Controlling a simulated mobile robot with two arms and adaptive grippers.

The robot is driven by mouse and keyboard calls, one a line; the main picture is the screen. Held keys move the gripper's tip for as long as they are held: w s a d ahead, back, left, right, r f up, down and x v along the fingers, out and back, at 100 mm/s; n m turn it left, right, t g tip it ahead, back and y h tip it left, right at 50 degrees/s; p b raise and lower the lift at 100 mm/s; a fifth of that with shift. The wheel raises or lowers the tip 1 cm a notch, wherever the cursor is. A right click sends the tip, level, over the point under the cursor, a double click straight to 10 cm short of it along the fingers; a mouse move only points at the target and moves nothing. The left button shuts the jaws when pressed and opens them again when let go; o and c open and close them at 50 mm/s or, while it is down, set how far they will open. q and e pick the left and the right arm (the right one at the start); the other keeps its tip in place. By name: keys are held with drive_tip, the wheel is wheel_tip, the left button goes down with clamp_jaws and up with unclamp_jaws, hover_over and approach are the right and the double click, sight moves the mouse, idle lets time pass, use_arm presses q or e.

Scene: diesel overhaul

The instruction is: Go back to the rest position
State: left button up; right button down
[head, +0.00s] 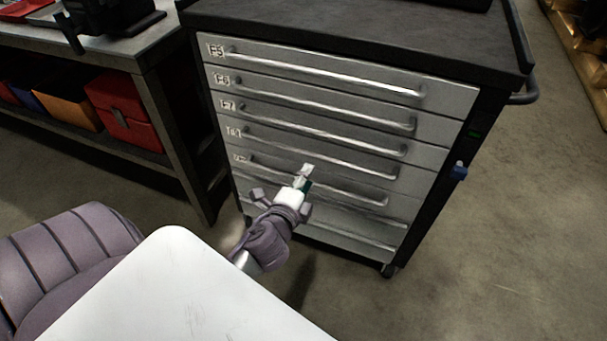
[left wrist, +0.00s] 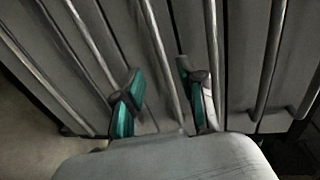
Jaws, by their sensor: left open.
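My left gripper (head: 304,180) is in front of the lower drawers of a grey tool cabinet (head: 447,98) in the head view. In the left wrist view its two green-padded fingers (left wrist: 158,95) stand apart with a drawer handle (left wrist: 160,50) showing between them. I cannot tell whether the fingers touch the cabinet. Nothing is held between them. My right gripper is not in view.
The cabinet has several drawers with long bar handles (head: 330,72), all looking shut. A workbench (head: 150,45) stands at the left, with a red box (head: 122,112) and an orange box (head: 68,98) on its lower shelf. The floor (head: 510,240) at the right is clear.

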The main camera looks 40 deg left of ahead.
use_arm(q)
drive_tip(key=shift+v, duration=0.8)
drive_tip(key=s+d+f+n+g+h, duration=0.1)
drive_tip(key=s+f+n+g, duration=0.3)
drive_tip(key=f, duration=0.7)
drive_tip(key=s+d+f+n+g, duration=0.1)
drive_tip(key=s+f+n+g, duration=0.25)
drive_tip(key=f, duration=0.75)
drive_tip(key=s+d+f+n+g+h, duration=0.1)
drive_tip(key=s+d+f+n+g, duration=0.2)
drive_tip(key=s+f, duration=0.3)
drive_tip(key=s+d+f+n+g+h, duration=0.2)
drive_tip(key=s+d+f, duration=0.1)
drive_tip(key=s+f, duration=0.4)
drive_tip(key=s+a+g+p, duration=0.2)
drive_tip(key=s+p, duration=1.3)
drive_tip(key=s, duration=0.1)
drive_tip(key=shift+s+a+r, duration=0.35)
drive_tip(key=shift+s+r, duration=0.05)
drive_tip(key=shift+r, duration=0.05)
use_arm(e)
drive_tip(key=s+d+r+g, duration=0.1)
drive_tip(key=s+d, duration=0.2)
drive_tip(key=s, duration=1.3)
